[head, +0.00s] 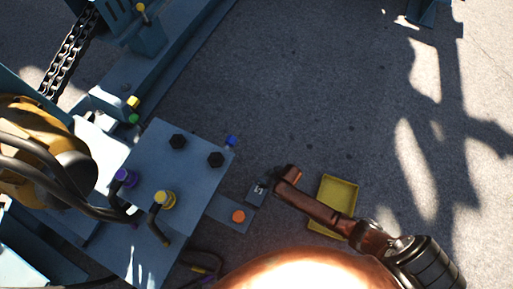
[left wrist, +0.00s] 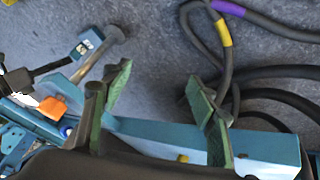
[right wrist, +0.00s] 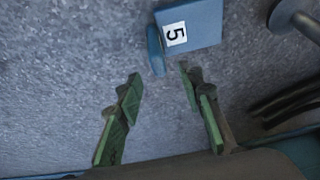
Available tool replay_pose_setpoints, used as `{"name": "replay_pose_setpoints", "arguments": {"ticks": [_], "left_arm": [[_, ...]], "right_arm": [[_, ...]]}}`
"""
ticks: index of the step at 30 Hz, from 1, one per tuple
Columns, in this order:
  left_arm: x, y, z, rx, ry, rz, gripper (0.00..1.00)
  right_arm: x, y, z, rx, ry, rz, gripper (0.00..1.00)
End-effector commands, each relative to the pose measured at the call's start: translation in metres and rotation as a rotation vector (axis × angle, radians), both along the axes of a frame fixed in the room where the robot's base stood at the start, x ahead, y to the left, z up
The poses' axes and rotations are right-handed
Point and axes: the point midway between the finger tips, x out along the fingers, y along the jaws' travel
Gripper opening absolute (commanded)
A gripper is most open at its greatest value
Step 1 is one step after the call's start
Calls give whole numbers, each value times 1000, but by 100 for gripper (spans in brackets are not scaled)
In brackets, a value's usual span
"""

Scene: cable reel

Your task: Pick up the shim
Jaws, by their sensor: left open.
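A small blue-grey block with a white "5" label, which looks like the shim, lies in the head view (head: 258,190) beside a plate with an orange knob (head: 238,216). It also shows at the top of the right wrist view (right wrist: 203,22) and at the upper left of the left wrist view (left wrist: 84,48). My right gripper (right wrist: 157,90) is open and empty, its fingertips short of the block. My left gripper (left wrist: 162,85) is open and empty, with the block off to its left. I cannot make out either gripper's fingers in the head view.
A yellow tray (head: 340,194) lies on the floor. A blue plate with dark bolts (head: 165,160) and purple and yellow fittings stands left. Black cables (left wrist: 275,85) loop near my left gripper. Open floor (head: 310,80) spreads beyond the block.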

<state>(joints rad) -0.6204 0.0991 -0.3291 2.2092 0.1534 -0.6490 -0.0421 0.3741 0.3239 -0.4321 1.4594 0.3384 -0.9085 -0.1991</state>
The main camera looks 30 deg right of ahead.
Motion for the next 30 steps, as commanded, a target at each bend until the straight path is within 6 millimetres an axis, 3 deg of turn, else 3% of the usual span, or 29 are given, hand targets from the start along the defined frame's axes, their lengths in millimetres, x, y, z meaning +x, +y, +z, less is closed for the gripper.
{"name": "replay_pose_setpoints", "arguments": {"ticks": [15, 30], "left_arm": [[-6, 13, -53, 31, -186, -14, 54], [-9, 15, -58, 29, -264, -26, 54]], "right_arm": [[8, 6, -41, 0, 5, -1, 35], [15, 9, -48, 0, 0, -1, 35]]}}
